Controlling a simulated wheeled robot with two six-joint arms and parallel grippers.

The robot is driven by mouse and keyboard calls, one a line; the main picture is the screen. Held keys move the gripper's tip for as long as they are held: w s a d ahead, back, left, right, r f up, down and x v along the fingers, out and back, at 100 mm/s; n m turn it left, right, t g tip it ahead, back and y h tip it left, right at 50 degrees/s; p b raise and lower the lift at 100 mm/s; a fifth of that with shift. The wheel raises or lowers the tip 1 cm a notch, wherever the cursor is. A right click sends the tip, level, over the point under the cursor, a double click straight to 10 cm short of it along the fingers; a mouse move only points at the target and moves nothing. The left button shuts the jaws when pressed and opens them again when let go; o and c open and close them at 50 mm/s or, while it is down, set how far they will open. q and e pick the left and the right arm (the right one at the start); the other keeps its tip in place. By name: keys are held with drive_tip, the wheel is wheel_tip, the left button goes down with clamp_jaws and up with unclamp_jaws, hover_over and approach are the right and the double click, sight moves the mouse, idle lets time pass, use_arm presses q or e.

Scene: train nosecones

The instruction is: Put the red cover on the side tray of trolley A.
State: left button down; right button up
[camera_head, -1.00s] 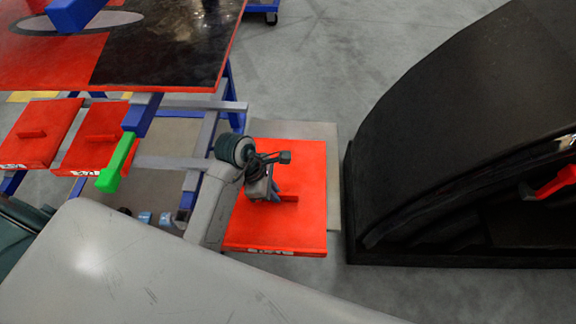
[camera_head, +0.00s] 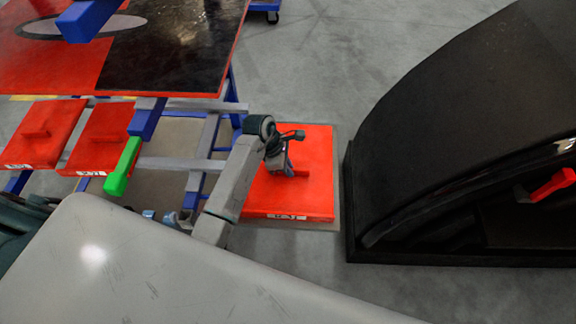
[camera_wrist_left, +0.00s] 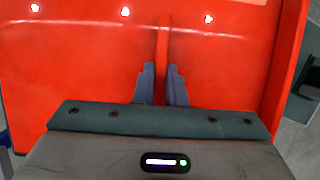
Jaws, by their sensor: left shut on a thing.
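The red cover (camera_head: 312,150) is a flat square panel with a raised bar handle. It lies over the grey side tray (camera_head: 300,227) at the right side of the blue and grey trolley. Only a thin rim of the tray shows around it, and I cannot tell whether the cover touches it. My left gripper (camera_head: 286,172) is shut on the cover's handle. In the left wrist view my fingers (camera_wrist_left: 161,68) stand on both sides of the handle, and the red cover (camera_wrist_left: 80,75) fills most of the picture. My right gripper is not in view.
Two more red covers (camera_head: 42,130) (camera_head: 100,138) lie on the trolley's left part. A green-ended blue bar (camera_head: 124,165) stands near them. A large black nosecone (camera_head: 450,130) with a red handle (camera_head: 553,184) stands close to the tray's right.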

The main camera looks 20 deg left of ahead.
use_arm(q)
drive_tip(key=c, duration=1.9)
unclamp_jaws()
drive_tip(key=shift+f, duration=0.1)
drive_tip(key=o, duration=0.4)
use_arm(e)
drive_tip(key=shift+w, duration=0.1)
use_arm(q)
drive_tip(key=shift+a+r, duration=0.1)
drive_tip(key=shift+r, duration=0.25)
drive_tip(key=v, duration=0.3)
drive_tip(key=shift+b, duration=0.3)
drive_tip(key=v, duration=0.4)
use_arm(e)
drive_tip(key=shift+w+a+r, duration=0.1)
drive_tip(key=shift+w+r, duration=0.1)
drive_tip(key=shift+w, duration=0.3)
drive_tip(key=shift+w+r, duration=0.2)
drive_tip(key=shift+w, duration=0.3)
